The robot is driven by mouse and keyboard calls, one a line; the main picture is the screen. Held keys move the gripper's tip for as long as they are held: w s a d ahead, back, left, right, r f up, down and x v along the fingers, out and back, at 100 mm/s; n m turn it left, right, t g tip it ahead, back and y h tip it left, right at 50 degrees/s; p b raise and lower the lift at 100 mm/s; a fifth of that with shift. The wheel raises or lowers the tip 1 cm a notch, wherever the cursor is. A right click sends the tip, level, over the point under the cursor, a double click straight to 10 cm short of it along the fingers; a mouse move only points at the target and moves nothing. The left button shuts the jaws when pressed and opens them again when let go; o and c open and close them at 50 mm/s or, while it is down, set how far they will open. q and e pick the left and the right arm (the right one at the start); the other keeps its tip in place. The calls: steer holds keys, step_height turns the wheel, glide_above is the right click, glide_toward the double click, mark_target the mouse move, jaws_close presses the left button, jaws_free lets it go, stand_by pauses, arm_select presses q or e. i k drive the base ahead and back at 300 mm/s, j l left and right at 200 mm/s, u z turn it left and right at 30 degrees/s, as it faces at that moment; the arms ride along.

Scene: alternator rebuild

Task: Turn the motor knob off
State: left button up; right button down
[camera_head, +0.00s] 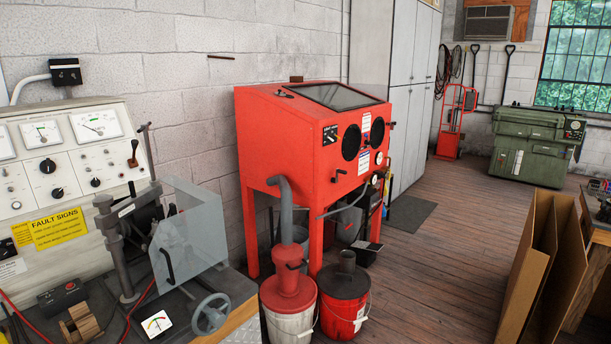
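A grey-white test bench panel (75,150) stands at the left against the wall, with dial gauges along its top. It carries several black knobs, among them a larger round knob (47,166), one below it (57,193) and a small one to the right (95,182). A dark lever (133,160) sits at the panel's right side. The labels are too small to read, so I cannot tell which is the motor knob or how it is set. Neither of my grippers is in view.
A clamp stand with a clear guard (195,225) and handwheel (210,314) stands before the panel's right part. A red blasting cabinet (290,140) and two buckets (342,300) stand right of the bench. Cardboard (525,270) leans at right; the wooden floor (435,260) between is clear.

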mark_target(59, 193)
steer(key=u, duration=1.1)
